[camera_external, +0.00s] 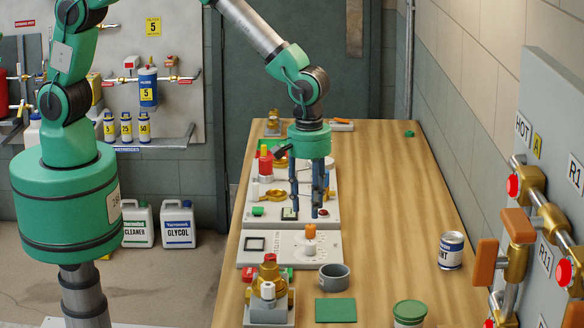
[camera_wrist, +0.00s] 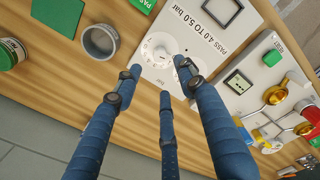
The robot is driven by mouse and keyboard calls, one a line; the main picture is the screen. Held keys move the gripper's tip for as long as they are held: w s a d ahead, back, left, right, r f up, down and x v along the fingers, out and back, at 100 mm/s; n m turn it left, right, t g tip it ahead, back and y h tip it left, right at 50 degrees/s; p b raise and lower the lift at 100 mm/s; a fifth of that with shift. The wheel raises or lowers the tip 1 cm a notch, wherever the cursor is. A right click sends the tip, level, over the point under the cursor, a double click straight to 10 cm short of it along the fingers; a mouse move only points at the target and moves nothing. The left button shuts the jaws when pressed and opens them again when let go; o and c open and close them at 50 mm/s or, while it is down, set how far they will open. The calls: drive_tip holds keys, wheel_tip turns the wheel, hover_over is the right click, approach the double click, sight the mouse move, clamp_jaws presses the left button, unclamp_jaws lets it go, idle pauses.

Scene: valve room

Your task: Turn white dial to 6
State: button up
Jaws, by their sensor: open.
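The panel is printed "PASS 4.0 TO 5.0 bar" there. My gripper (camera_external: 308,210) points down with its blue fingers apart and empty, above the bench and farther back than the dial. In the wrist view my gripper's fingertips (camera_wrist: 158,74) lie just below and beside the dial, with no contact to be seen.
A grey cup (camera_external: 334,277), a green square (camera_external: 335,310) and a brass valve block (camera_external: 269,290) stand nearer the camera. A paint can (camera_external: 451,250) is at right. Another panel (camera_external: 330,205) with valves lies behind. Pipes and valves line the right wall.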

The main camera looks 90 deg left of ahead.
sight(311, 243)
wheel_tip(311, 243, down, 11)
drive_tip(key=shift+w+r, duration=0.15)
drive_tip(key=shift+r, duration=0.05)
idle(0.3)
drive_tip(key=shift+c, duration=0.2)
clamp_jaws()
